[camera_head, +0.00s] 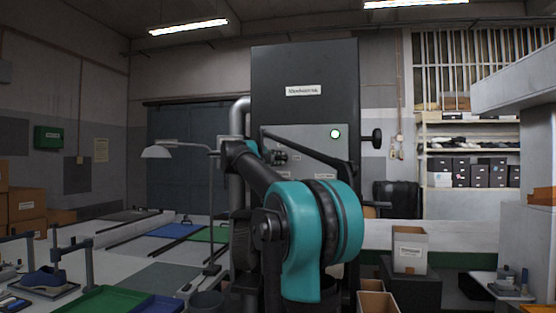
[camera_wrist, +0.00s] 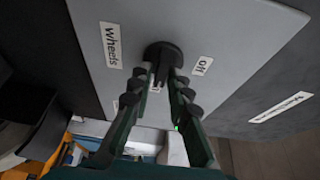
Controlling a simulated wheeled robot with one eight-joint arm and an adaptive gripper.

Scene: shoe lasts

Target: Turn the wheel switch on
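The wheel switch is a black round knob with a narrow grip bar (camera_wrist: 163,60) on a light grey panel (camera_wrist: 225,25). In the wrist view it stands between a white "Wheels" label (camera_wrist: 111,45) and a white "off" label (camera_wrist: 202,66). The grip bar points down in the picture, between my two fingers. My gripper (camera_wrist: 162,76) is open, its fingertips on either side of the bar and close to it. Contact cannot be made out. In the head view the panel (camera_head: 310,140) is on a tall dark cabinet, partly hidden by my arm.
A lit green-white lamp (camera_head: 335,133) is on the panel, and a black knob (camera_head: 376,138) sticks out from the cabinet's right side. A desk lamp (camera_head: 158,151) stands left of my arm. A box (camera_head: 410,250) stands at the right.

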